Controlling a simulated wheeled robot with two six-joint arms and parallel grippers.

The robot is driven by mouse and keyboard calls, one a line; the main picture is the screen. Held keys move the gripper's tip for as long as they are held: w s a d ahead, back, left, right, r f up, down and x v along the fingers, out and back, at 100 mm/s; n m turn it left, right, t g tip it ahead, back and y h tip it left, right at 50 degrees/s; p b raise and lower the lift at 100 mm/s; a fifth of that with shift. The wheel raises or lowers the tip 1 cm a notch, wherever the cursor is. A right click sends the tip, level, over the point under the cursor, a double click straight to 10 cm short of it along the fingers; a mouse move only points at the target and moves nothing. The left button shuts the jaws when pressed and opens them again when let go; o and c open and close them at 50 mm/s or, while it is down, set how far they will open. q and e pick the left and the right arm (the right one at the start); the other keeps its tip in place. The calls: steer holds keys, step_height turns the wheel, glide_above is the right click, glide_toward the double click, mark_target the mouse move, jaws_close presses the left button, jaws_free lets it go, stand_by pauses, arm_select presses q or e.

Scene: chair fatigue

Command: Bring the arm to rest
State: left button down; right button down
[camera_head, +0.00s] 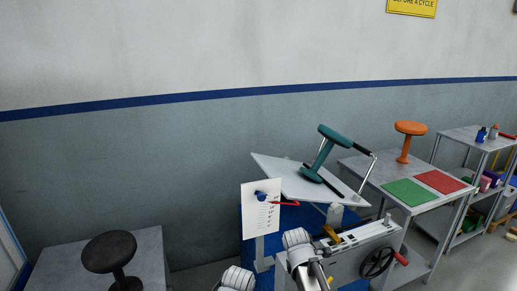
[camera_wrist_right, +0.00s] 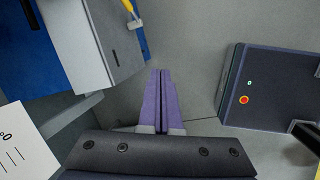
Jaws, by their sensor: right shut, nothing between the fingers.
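My right gripper (camera_wrist_right: 160,73) shows in the right wrist view with its two purple fingers together and nothing between them. It points over bare grey floor, apart from the grey machine body at upper left. White links of my arms (camera_head: 297,242) show at the bottom of the head view, in front of the test machine (camera_head: 350,252). The machine carries a tilted grey plate (camera_head: 272,171) with a teal stool (camera_head: 322,155) leaning on it. A white scale card (camera_head: 261,222) with a red pointer (camera_head: 285,203) stands at its left. My left gripper is not in view.
A black stool (camera_head: 109,252) stands on a grey table at left. At right, a table holds green (camera_head: 410,191) and red (camera_head: 444,181) mats and an orange stool (camera_head: 410,129). A dark box with a red button (camera_wrist_right: 243,100) stands right of my right gripper.

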steer(key=s+a+r+m+p, duration=0.2)
steer(key=s+a+m, duration=0.1)
steer(key=s+m, duration=0.1)
steer(key=s+a+r+m+g+p, duration=0.1)
steer(key=s+a+r+m+p, duration=0.1)
steer(key=s+m, duration=0.3)
steer(key=s+a+r+m+g+y+p, duration=0.1)
steer(key=s+a+r+m+p, duration=0.1)
steer(key=s, duration=0.6)
steer(key=shift+a+r+m+p, duration=0.3)
steer(key=shift+a+r+m, duration=0.25)
steer(key=shift+a+m, duration=0.85)
